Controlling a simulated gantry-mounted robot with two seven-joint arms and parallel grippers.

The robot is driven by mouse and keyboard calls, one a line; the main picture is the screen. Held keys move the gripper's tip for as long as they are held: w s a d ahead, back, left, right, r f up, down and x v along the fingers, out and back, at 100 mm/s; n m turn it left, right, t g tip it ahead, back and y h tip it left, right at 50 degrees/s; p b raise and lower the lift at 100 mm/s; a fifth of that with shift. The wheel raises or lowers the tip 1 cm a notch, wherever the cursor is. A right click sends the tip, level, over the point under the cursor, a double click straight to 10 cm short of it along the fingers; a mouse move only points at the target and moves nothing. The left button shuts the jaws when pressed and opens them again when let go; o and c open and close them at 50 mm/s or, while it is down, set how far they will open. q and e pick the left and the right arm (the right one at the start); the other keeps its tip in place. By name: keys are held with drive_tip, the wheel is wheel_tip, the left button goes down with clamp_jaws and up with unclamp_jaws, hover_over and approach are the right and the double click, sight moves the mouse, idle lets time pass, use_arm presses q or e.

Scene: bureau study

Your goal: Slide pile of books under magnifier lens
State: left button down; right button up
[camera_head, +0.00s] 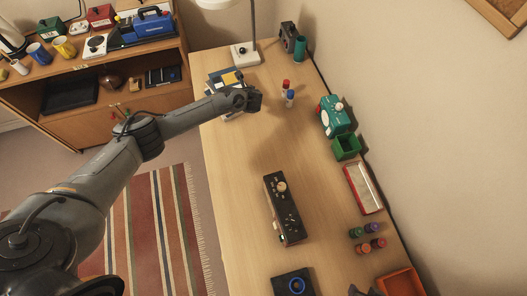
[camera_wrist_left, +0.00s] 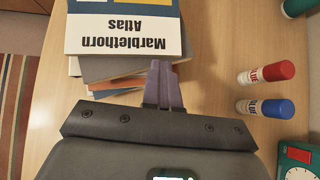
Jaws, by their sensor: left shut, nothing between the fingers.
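The pile of books (camera_head: 224,76) stands at the far left of the desk, partly behind my left arm. In the left wrist view its top book, the white, blue and yellow Marblethorn Atlas (camera_wrist_left: 125,28), lies on several others. The magnifier (camera_head: 245,54) has a pale base and upright post behind the pile; its round white head (camera_head: 215,3) is cut off by the top edge, and the lens is not visible. My left gripper (camera_head: 256,100) is shut and empty at the pile's near right side. Its fingers (camera_wrist_left: 163,68) are close against the books; contact is unclear.
Two glue sticks, red-capped (camera_head: 286,84) and blue-capped (camera_head: 290,97), stand right of my left gripper. A teal device (camera_head: 334,116) and green box (camera_head: 346,147) line the wall side. A black panel (camera_head: 283,208) lies nearer. The desk (camera_head: 238,160) between is clear.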

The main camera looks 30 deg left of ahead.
sight(241, 87)
use_arm(q)
drive_tip(key=w+a+b, duration=0.1)
drive_tip(key=a+b, duration=0.1)
drive_tip(key=w+a+b, duration=0.1)
drive_tip(key=shift+w+a+f, duration=0.3)
drive_tip(key=shift+a+f, duration=0.05)
drive_tip(key=shift+w+a+r+b, duration=0.15)
drive_tip(key=shift+w+a+b, duration=0.15)
drive_tip(key=shift+b, duration=0.2)
drive_tip(key=shift+r, duration=0.1)
use_arm(e)
wheel_tip(241, 87, down, 5)
drive_tip(key=shift+a+f, duration=0.1)
drive_tip(key=shift+a, duration=0.05)
